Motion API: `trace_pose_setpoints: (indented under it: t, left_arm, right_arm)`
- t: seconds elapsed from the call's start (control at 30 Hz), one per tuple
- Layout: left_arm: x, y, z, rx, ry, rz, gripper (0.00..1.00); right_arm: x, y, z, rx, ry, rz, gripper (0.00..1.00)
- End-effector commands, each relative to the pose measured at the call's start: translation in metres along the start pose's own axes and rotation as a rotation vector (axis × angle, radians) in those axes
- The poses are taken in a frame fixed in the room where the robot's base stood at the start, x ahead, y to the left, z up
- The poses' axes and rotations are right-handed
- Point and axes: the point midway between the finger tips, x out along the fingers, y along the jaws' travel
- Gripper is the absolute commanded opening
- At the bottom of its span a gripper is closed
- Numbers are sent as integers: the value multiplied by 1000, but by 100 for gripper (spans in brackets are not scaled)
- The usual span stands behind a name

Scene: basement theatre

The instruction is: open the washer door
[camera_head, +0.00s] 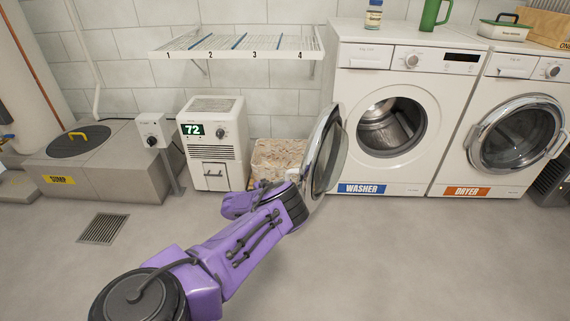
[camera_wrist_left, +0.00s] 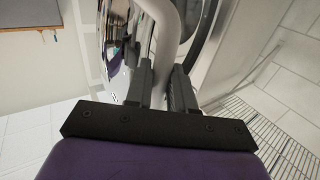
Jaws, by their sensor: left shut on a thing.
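The washer (camera_head: 386,120) stands at the back, with a blue label on its front. Its round door (camera_head: 323,150) is swung wide open to the left, seen nearly edge-on, and the drum opening (camera_head: 391,126) is uncovered. My purple left arm reaches up to the door's outer side, and its gripper is mostly hidden in the head view. In the left wrist view, my left gripper (camera_wrist_left: 163,88) is shut on the pale curved door handle (camera_wrist_left: 165,35), beside the shiny door rim. My right gripper is not in view.
The dryer (camera_head: 500,120), its door closed, stands to the right of the washer. A wire shelf (camera_head: 238,43) hangs above. Floor in front of the washer is clear.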

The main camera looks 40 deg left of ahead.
Motion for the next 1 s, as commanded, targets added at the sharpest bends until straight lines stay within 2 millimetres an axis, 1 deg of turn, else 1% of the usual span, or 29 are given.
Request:
trace_pose_setpoints:
  t: [0.03,0.13,0.17,0.2,0.53,0.87,0.97,1.0]
  left_arm:
    - [9,1,-8,8,22,10,0]
    - [9,2,-8,8,23,10,0]
    - [9,2,-8,8,23,10,30]
    - [9,2,-8,8,23,10,42]
    - [0,-2,-4,6,13,-1,42]
    - [-2,-3,-3,3,10,-3,42]
    - [-12,-2,-4,2,7,-2,42]
    - [-19,-2,-5,3,5,-3,42]
  right_arm:
    - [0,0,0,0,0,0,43]
    - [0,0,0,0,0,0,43]
    - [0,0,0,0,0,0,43]
    - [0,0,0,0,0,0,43]
    - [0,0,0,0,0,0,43]
    - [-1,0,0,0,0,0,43]
    - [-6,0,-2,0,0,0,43]
    - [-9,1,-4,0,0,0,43]
